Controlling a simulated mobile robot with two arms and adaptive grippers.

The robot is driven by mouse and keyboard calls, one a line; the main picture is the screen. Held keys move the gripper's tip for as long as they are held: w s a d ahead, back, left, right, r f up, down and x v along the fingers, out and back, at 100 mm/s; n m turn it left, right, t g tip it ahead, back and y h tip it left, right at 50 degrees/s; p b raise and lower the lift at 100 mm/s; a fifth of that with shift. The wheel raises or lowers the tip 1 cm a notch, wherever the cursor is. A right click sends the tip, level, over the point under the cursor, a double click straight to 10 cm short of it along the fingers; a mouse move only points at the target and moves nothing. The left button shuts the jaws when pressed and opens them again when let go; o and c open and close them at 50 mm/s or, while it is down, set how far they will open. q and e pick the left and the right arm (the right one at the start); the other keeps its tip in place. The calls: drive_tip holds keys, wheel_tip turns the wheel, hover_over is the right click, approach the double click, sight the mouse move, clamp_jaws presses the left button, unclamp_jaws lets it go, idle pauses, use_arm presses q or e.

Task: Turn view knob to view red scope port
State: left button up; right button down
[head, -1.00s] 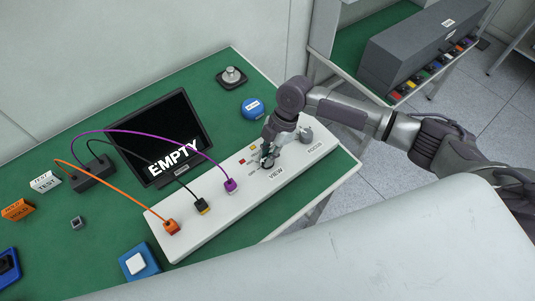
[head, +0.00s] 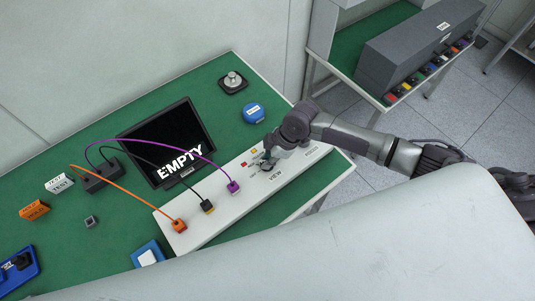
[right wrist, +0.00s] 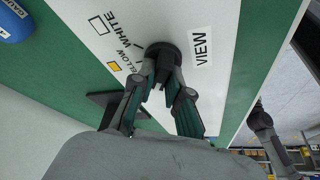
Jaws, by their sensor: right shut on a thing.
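The view knob (right wrist: 165,50) is a dark round knob beside the VIEW label (right wrist: 201,47) on the white panel (head: 213,220). My right gripper (right wrist: 163,82) is shut on the knob, with a finger on either side of its raised grip. In the head view, my right gripper (head: 267,161) hides most of the knob. Small colour squares mark positions around it; the wrist view shows a white square (right wrist: 99,25) and a yellow square (right wrist: 114,66). The screen (head: 165,135) is black and reads EMPTY. My left gripper is not in view.
Orange (head: 179,226), black (head: 207,206) and purple (head: 233,187) plugs sit in the panel, their cables running to a dark box (head: 102,176). A blue puck (head: 254,112) and a metal weight (head: 233,81) lie behind. A grey box (head: 420,50) stands on another bench.

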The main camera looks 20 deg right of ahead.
drive_tip(key=shift+r+m+t+p, duration=0.1)
drive_tip(key=shift+m+t+p, duration=0.2)
drive_tip(key=shift+m+p, duration=0.55)
drive_tip(key=c, duration=1.1)
unclamp_jaws()
drive_tip(key=shift+c, duration=0.2)
drive_tip(key=v, duration=1.2)
drive_tip(key=shift+s, duration=0.15)
